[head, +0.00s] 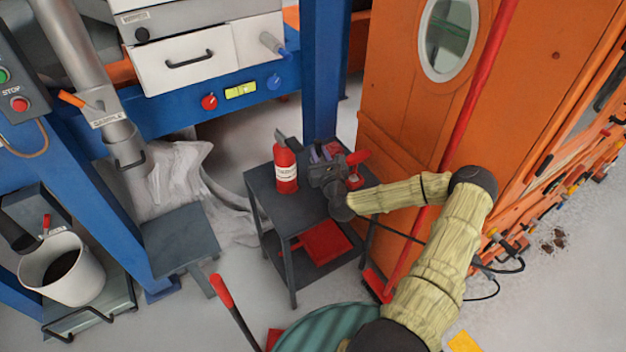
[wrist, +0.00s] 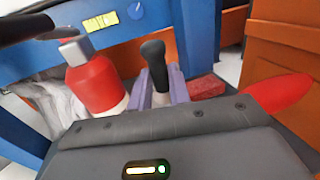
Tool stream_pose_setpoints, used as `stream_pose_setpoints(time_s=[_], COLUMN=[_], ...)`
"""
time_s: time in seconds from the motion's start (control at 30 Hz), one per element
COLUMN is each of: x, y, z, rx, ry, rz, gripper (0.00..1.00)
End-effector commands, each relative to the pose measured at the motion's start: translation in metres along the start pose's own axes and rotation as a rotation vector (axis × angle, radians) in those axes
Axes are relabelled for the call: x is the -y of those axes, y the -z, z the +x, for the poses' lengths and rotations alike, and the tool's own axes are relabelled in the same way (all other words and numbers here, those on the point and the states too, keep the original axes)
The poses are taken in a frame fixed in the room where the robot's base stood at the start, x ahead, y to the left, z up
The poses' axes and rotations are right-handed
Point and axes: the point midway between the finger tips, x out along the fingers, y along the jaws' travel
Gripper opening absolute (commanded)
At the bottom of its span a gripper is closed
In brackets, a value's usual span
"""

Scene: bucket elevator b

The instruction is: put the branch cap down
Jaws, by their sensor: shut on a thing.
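My gripper (head: 318,152) is over the top of a small dark side table (head: 262,187). In the wrist view its two purple fingers (wrist: 160,90) are shut on a piece with a black rounded knob and a pale lower part, which seems to be the branch cap (wrist: 153,58). The knob stands up between the fingers. The gripper body hides the piece's lower end, so I cannot tell whether it touches the tabletop. In the head view my gripper and wrist largely hide the piece.
A red bottle with a white label (head: 286,172) stands left of my gripper, also in the wrist view (wrist: 95,80). A red block (wrist: 206,87) and a red-handled tool (wrist: 278,93) lie close to the right. An orange cabinet (head: 400,100) stands behind.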

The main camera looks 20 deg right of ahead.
Motion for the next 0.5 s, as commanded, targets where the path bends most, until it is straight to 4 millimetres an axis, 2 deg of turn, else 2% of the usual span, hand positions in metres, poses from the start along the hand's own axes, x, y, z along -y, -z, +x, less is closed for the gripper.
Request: stream_pose_setpoints(time_s=[0.13, 0.4, 0.5], x=[0.000, -0.001, 0.000], y=[0.010, 0.056, 0.062], z=[0.000, 0.000, 0.000], rx=[0.000, 0.000, 0.002], ry=[0.000, 0.000, 0.000], rz=[-0.001, -0.001, -0.001], gripper=[0.00, 0.00, 0.00])
